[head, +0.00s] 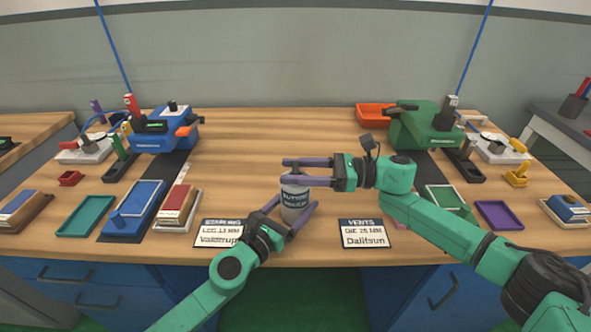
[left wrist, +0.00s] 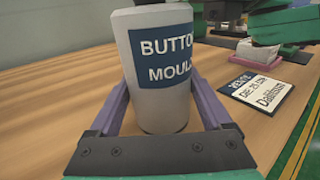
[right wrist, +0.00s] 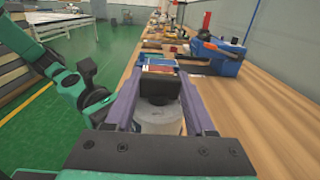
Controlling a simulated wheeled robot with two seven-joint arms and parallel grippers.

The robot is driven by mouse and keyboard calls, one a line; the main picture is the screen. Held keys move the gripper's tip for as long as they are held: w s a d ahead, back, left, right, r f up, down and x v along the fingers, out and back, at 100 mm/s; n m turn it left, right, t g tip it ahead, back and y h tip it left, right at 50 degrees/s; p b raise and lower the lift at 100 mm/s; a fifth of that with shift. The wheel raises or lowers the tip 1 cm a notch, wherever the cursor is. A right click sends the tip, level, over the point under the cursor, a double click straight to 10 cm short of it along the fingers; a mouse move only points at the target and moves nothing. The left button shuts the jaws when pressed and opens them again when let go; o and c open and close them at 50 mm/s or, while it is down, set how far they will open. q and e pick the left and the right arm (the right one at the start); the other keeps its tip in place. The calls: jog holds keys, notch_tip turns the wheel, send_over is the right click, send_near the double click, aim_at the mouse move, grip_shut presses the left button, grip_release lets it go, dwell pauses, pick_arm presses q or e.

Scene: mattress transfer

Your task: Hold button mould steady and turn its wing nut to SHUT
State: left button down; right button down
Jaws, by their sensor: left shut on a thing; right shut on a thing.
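The button mould (head: 295,203) is a grey-white upright cylinder with a blue label, standing near the table's front edge. It fills the middle of the left wrist view (left wrist: 162,95). My left gripper (head: 298,222) is shut around its lower body, one finger on each side. My right gripper (head: 305,172) is above it, with its fingers shut on the dark wing nut (right wrist: 158,82) on top. The mould's pale top (right wrist: 160,120) shows below the nut in the right wrist view. The nut's markings cannot be read.
Two printed cards lie flat nearby, one at left (head: 219,232) and one at right (head: 366,233). A blue machine (head: 165,130) and a green machine (head: 418,128) stand behind. Trays and boxes line both sides. The table's middle behind the mould is clear.

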jog(key=shift+f+m+t, duration=0.1)
jog(key=shift+m+t, duration=0.2)
jog(key=shift+t, duration=0.2)
jog(key=m+t+h, duration=0.1)
jog(key=m+t, duration=0.1)
jog(key=t, duration=0.1)
jog(key=m+t, duration=0.2)
jog(key=t, duration=0.1)
jog(key=shift+h, duration=0.4)
jog(key=m+t+h, duration=0.4)
jog(key=t, duration=0.1)
jog(key=shift+m+t, duration=0.3)
jog(key=shift+t, duration=0.1)
jog(key=m+t+h, duration=0.1)
jog(key=m+h, duration=0.1)
jog(key=h, duration=0.1)
jog(key=m+t+h, duration=0.2)
jog(key=h, duration=0.1)
jog(key=shift+a+m+t, duration=0.1)
jog(key=shift+m+t, duration=0.2)
jog(key=shift+w+m+t+h, duration=0.1)
jog(key=shift+m+t+h, duration=0.15)
jog(key=shift+m+h, duration=0.65)
jog(key=shift+m+t+h, duration=0.25)
jog(key=shift+m+h, duration=0.15)
jog(key=shift+h, duration=1.2)
jog(key=shift+c, duration=1.2)
grip_release()
